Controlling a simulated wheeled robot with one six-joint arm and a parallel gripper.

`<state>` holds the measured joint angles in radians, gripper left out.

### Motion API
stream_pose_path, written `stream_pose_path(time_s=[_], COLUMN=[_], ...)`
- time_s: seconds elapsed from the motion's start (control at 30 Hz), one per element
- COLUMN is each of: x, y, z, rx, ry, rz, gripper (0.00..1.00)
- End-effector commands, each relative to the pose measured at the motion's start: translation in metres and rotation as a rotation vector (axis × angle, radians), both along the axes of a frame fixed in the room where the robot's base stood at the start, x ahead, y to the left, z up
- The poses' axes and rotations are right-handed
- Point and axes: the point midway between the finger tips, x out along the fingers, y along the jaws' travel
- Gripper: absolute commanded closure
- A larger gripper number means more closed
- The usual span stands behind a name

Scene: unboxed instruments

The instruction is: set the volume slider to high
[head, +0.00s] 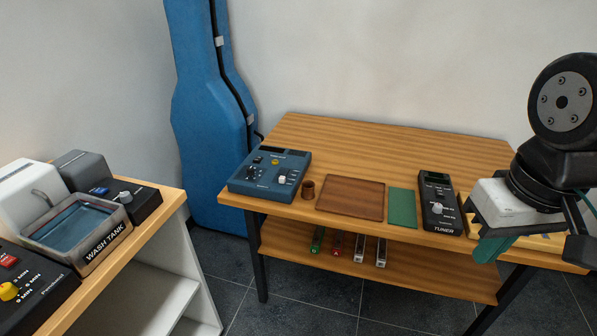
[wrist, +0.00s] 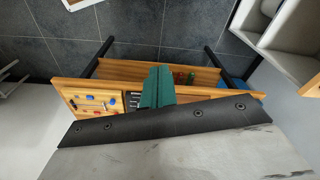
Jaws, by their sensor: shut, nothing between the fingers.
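A blue box (head: 270,171) with a small screen, a yellow knob and black controls lies at the left end of the wooden table. A white knob (head: 282,180) sits at its right front beside small marks; the lettering is too small to read, so I cannot tell whether this is the volume slider or its setting. My gripper (head: 492,247) hangs at the table's right front, far from the blue box. Its green fingers are shut and empty; they also show in the wrist view (wrist: 157,87). The blue box is not clearly visible in the wrist view.
A wooden board (wrist: 75,92) with coloured pieces is beside my gripper. A wash tank (head: 105,240) is on the left bench.

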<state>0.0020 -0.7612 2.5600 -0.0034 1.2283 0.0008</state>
Motion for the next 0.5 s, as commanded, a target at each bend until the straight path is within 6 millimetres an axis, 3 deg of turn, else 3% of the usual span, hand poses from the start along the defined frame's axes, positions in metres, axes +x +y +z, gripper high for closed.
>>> stream_pose_path(time_s=[0.33, 0.43, 0.5], x=[0.006, 0.026, 0.05], y=[0.001, 0.002, 0.006], z=[0.002, 0.008, 0.014], rx=[-0.008, -0.037, -0.071], ry=[0.0, 0.002, 0.001], rz=[0.035, 0.155, 0.295], gripper=[1.0, 1.0, 1.0])
